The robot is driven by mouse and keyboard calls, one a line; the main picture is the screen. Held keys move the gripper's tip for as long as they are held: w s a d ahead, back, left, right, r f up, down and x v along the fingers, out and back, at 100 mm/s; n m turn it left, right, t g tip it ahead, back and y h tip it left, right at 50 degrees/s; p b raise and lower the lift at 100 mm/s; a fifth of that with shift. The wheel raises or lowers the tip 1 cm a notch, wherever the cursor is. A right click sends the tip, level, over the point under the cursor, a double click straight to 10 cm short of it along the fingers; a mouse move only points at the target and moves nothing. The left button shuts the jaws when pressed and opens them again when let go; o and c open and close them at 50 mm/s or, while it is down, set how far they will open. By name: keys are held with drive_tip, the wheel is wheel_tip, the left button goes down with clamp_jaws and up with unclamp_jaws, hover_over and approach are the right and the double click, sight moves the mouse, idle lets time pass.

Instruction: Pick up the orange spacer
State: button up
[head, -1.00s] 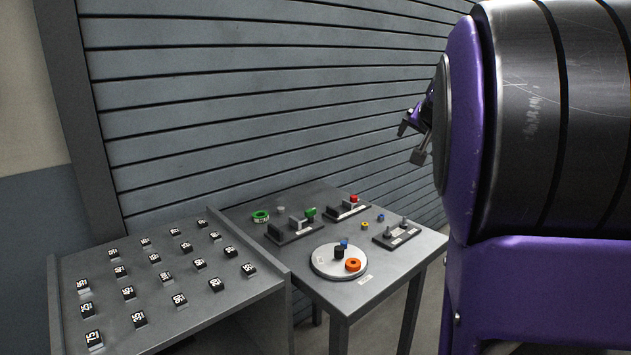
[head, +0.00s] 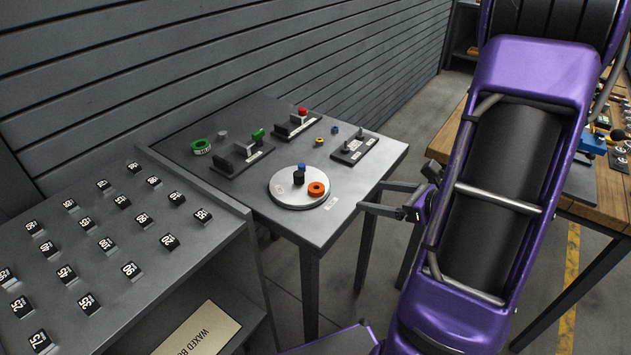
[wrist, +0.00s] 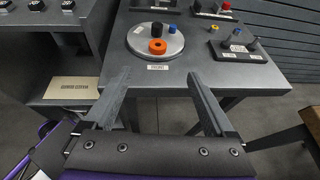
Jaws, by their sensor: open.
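The orange spacer (head: 318,189) is a short ring with a hole. It lies flat near the front right edge of a round silver plate (head: 285,198) on the grey table. It also shows in the wrist view (wrist: 157,47), beyond the fingertips. A black cylinder (head: 299,178) and a small blue piece (head: 301,167) stand on the same plate, just left of and behind the spacer. My gripper (head: 360,196) is open and empty, off the table's front right edge. In the wrist view its two fingers (wrist: 158,80) are spread wide, with the spacer ahead between their lines.
Behind the plate are fixtures with a green piece (head: 258,135) and a red knob (head: 303,112), plus a green ring (head: 201,147). A two-post block (head: 354,150) stands right of the plate. A wooden bench (head: 603,205) is right.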

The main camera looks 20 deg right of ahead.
approach(314, 187)
drive_tip(key=shift+w+a+f+b, duration=0.1)
drive_tip(key=shift+w+f+b, duration=0.05)
drive_tip(key=shift+w, duration=0.35)
drive_tip(key=shift+w+a+f+b, duration=0.1)
drive_tip(key=shift+w+b, duration=0.05)
drive_tip(key=shift+w, duration=0.4)
drive_tip(key=x, duration=0.4)
drive_tip(key=shift+s+a+f, duration=0.15)
drive_tip(key=shift+a+f, duration=0.05)
drive_tip(key=shift+a, duration=0.2)
drive_tip(key=shift+w+a+f, duration=0.15)
drive_tip(key=shift+w+f, duration=0.05)
drive_tip(key=shift+w, duration=0.25)
clamp_jaws()
